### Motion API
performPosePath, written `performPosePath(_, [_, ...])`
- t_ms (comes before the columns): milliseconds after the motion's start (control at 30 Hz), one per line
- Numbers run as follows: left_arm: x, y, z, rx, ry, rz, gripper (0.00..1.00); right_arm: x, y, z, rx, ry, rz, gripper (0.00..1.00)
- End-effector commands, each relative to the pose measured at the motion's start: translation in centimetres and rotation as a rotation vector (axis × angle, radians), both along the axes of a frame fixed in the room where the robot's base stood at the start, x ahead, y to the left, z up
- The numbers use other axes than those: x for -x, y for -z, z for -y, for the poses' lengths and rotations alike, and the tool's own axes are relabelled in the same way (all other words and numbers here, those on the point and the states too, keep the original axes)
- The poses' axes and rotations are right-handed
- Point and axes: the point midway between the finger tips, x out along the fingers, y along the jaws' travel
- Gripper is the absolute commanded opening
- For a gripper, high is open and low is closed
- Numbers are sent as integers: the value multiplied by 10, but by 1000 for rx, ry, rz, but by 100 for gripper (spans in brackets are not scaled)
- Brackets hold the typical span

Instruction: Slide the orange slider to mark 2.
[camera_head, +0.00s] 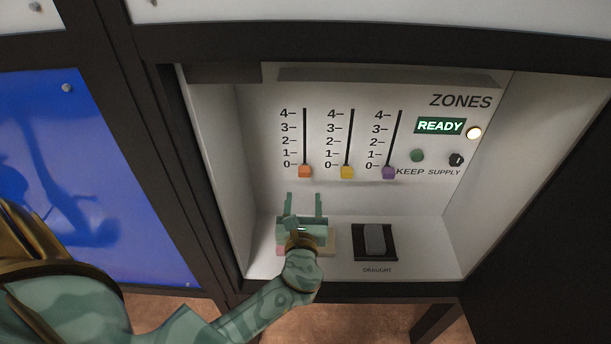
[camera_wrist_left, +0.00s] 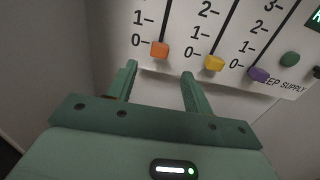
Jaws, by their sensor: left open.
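The orange slider (camera_head: 305,172) sits at the bottom of the leftmost slot, level with mark 0 on the panel. In the left wrist view the orange slider (camera_wrist_left: 160,49) is ahead of the fingers, above the gap between them. My left gripper (camera_head: 304,196) is open and empty, below the orange slider and apart from it. Its two fingers also show in the left wrist view (camera_wrist_left: 158,75), pointing toward the panel. My right gripper is not in either view.
A yellow slider (camera_head: 347,173) and a purple slider (camera_head: 388,173) stand at 0 to the right. A READY display (camera_head: 440,126), a lit lamp (camera_head: 474,133), a green button (camera_head: 417,155) and a black knob (camera_head: 456,159) are further right. A DRAUGHT rocker (camera_head: 375,239) is on the ledge. Side walls enclose the recess.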

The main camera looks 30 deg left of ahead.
Motion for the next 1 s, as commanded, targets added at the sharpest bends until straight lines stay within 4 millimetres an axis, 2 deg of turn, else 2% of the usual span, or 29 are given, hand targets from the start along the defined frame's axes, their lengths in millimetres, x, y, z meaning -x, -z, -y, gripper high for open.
performPosePath(33, [-12,0,-8,-1,-1,2,51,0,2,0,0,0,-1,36])
performPosePath(200, [-46,1,-29,1,-1,1,51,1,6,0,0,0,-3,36])
performPosePath(400, [-71,2,-44,3,0,-1,51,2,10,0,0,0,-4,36])
performPosePath(533, [-78,1,-48,3,0,-2,51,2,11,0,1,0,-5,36])
performPosePath(800, [-78,1,-48,3,0,-2,51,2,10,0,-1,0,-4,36])
performPosePath(900, [-78,1,-48,3,0,-2,23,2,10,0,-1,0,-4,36])
performPosePath(1000, [-78,1,-48,4,0,-1,0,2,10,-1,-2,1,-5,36])
